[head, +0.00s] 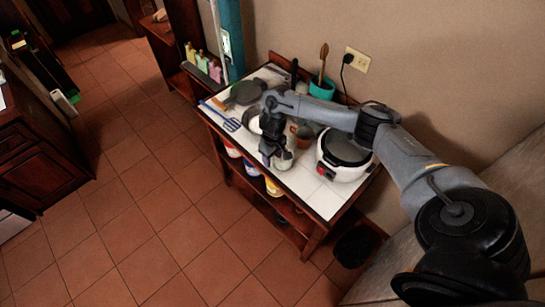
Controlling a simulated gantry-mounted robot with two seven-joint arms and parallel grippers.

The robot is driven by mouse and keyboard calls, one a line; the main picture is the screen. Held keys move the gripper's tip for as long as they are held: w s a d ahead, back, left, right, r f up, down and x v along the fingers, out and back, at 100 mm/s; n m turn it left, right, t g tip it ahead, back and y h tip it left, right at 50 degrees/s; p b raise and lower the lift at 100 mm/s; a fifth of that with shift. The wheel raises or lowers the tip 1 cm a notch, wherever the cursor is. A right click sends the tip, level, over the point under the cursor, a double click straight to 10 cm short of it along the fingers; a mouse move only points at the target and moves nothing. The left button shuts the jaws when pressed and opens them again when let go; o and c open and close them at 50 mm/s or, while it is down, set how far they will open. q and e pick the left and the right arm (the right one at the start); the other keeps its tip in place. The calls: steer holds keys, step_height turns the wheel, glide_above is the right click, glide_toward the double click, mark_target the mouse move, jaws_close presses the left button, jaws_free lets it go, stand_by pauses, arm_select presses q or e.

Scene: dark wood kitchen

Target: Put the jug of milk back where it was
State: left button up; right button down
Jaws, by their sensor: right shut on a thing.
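My right gripper (271,160) reaches in from the right over the white-topped wooden counter (325,203). It points down near the counter's front edge. It is shut on a small pale, whitish container (285,161), which I take for the jug of milk. The gripper and wrist hide part of it. I cannot tell whether its base touches the counter top. My left gripper is not in view.
A white rice cooker (344,158) stands just right of the gripper. A blue slotted spatula (227,120), a dark pan (244,93) and a teal utensil pot (322,88) are also on the counter. Lower shelves hold several containers. The counter's front right corner is clear.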

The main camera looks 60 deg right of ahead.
steer(key=c, duration=0.8)
jaws_free()
steer(key=shift+f, duration=0.1)
steer(key=o, duration=0.4)
steer(key=shift+r, duration=0.55)
step_height(320, 180, up, 11)
steer(key=p, duration=0.5)
steer(key=shift+r, duration=0.1)
